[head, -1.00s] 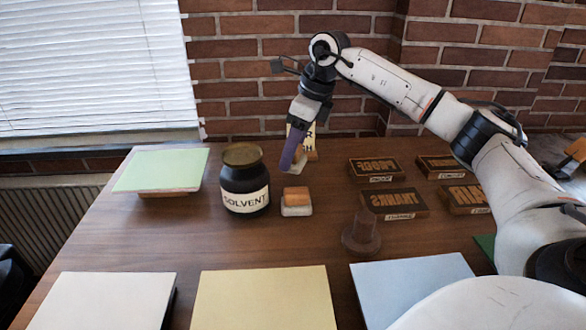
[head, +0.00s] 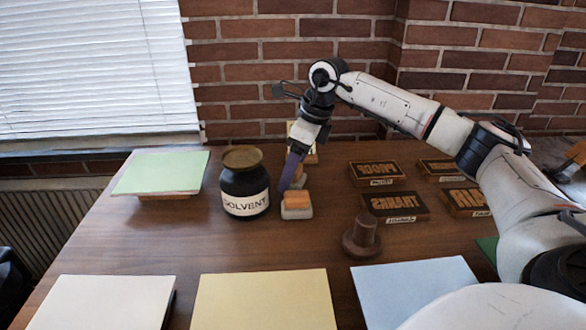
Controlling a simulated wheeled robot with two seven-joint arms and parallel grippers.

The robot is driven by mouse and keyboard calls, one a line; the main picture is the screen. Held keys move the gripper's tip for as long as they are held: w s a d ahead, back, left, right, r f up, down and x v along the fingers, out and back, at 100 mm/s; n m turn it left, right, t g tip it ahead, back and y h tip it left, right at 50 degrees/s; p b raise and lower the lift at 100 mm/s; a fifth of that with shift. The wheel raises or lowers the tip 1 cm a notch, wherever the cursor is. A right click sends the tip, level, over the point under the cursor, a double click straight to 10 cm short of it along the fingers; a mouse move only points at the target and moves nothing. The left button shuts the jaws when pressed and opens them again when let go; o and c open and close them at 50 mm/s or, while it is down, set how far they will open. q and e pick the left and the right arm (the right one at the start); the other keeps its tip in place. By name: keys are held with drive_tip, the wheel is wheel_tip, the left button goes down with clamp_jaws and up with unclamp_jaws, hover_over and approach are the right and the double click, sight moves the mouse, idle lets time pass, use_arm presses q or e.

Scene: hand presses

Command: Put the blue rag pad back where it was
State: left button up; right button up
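My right gripper (head: 286,186) comes in from the right side and points down, with its purple finger low over the table. It is between the solvent jar and two small pads. Only one finger edge shows, so I cannot tell whether it is open, shut or holding something. A front pad (head: 296,205) with an orange wooden top and pale grey base sits on the table. A second pad (head: 300,181) is just behind it, partly hidden by the finger. No pad shows a clear blue colour. My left gripper is not in view.
The solvent jar (head: 245,184) stands close left of the gripper. A sign (head: 309,157) stands behind the pads. Several type blocks (head: 394,206) lie to the right, with a brown round-based knob (head: 361,238) before them. Yellow paper (head: 266,298) lies in front.

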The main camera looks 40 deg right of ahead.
drive_tip(key=shift+r, duration=0.55)
drive_tip(key=p+v, duration=0.1)
drive_tip(key=v, duration=1)
drive_tip(key=shift+s, duration=0.1)
drive_tip(key=b+x, duration=0.1)
drive_tip(key=x, duration=1.1)
drive_tip(key=shift+f, duration=0.4)
wheel_tip(320, 180, up, 3)
drive_tip(key=shift+r, duration=0.7)
drive_tip(key=shift+f, duration=0.1)
